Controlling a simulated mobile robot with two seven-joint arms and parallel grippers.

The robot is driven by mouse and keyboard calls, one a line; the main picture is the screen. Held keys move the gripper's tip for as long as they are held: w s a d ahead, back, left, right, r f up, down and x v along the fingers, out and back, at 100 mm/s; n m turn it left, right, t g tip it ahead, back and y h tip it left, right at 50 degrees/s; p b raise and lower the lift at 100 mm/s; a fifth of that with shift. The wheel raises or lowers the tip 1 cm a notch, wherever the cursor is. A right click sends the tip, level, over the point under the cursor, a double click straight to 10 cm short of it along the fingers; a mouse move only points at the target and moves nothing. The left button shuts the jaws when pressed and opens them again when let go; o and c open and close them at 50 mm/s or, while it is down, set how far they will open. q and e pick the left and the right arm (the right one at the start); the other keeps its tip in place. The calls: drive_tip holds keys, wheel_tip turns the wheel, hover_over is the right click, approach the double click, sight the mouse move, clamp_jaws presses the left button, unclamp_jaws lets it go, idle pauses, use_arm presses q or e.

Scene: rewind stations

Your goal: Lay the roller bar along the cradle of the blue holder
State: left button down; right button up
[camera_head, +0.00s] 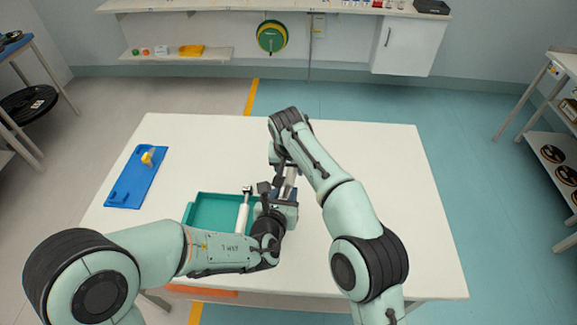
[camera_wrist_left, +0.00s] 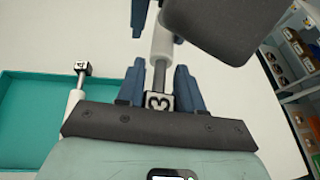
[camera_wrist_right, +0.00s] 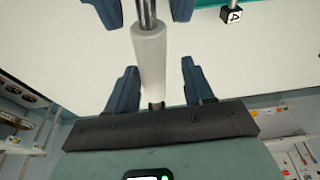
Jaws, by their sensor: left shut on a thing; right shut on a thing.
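The roller bar (camera_head: 290,180), a white sleeve on a metal shaft, is held above the table between both hands. My left gripper (camera_wrist_left: 160,85) is shut on its near shaft end, beside a cube marked 3; the bar shows in the left wrist view (camera_wrist_left: 161,45). My right gripper (camera_wrist_right: 158,85) is shut on the bar's other end, and the white sleeve (camera_wrist_right: 150,55) runs away from it. The blue holder (camera_head: 130,187) lies flat at the table's left, with a raised blue block and a yellow part (camera_head: 148,157). It is apart from both grippers.
A teal tray (camera_head: 205,196) sits at the front middle of the white table (camera_head: 380,170). A second white roller (camera_head: 242,217) with a marked end cube leans in it. Shelves stand along the wall and at both sides.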

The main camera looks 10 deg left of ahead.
use_arm(q)
drive_tip(key=shift+d+r, duration=0.1)
drive_tip(key=shift+d, duration=0.2)
use_arm(e)
drive_tip(key=shift+s+a, duration=0.15)
drive_tip(key=shift+a, duration=0.1)
clamp_jaws()
use_arm(q)
drive_tip(key=c, duration=0.6)
unclamp_jaws()
drive_tip(key=shift+a, duration=0.1)
